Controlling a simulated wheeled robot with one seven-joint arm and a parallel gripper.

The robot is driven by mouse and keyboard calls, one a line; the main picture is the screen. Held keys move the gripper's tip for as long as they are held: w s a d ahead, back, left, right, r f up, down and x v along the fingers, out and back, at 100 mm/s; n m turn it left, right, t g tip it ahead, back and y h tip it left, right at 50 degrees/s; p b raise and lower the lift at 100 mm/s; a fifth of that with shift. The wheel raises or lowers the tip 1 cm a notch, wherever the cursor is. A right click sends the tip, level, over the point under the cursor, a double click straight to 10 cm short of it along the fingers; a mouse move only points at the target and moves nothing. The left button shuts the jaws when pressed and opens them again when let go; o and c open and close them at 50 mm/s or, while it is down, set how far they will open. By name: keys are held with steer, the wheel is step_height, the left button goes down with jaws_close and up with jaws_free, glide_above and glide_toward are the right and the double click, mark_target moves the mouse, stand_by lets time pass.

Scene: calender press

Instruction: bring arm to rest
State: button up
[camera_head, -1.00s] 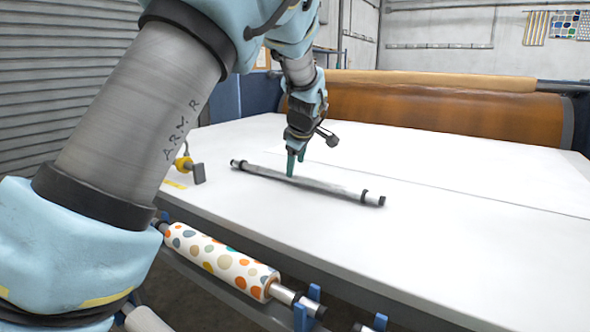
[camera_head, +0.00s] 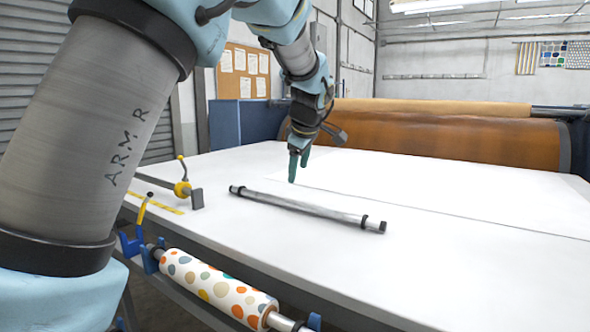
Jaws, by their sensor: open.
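My gripper (camera_head: 298,168) hangs from my arm above the white table, its two teal fingertips pointing down. It is open, with nothing between the fingers. A grey metal bar (camera_head: 305,208) with black collars near its ends lies slantwise on the white table (camera_head: 440,255), nearer the camera than my gripper. The gripper is apart from the bar. My arm fills the left side and top of the view.
A dotted roll (camera_head: 218,287) sits in blue holders below the table's front edge. A yellow-knobbed clamp (camera_head: 183,188) stands at the left table edge. The large brown roller (camera_head: 450,135) spans the back. The table's right part is clear.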

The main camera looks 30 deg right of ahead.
steer(key=w+a+f+m+g+y, duration=0.15)
steer(key=a+f, duration=0.35)
steer(key=a, duration=0.7)
steer(key=a+f+m+g, duration=0.15)
steer(key=a+f, duration=0.25)
steer(key=a, duration=0.8)
steer(key=s+a+f+m+g, duration=0.1)
steer(key=s+a+f+m, duration=0.1)
steer(key=s+a, duration=0.5)
steer(key=s+a+f+m+g, duration=0.1)
steer(key=s+a+f+m, duration=0.2)
steer(key=a, duration=0.8)
steer(key=s+f, duration=0.2)
steer(key=s, duration=0.2)
steer(key=shift+s+a+f+p, duration=0.15)
steer(key=shift+s+a+p, duration=0.05)
steer(key=shift+a+p, duration=0.15)
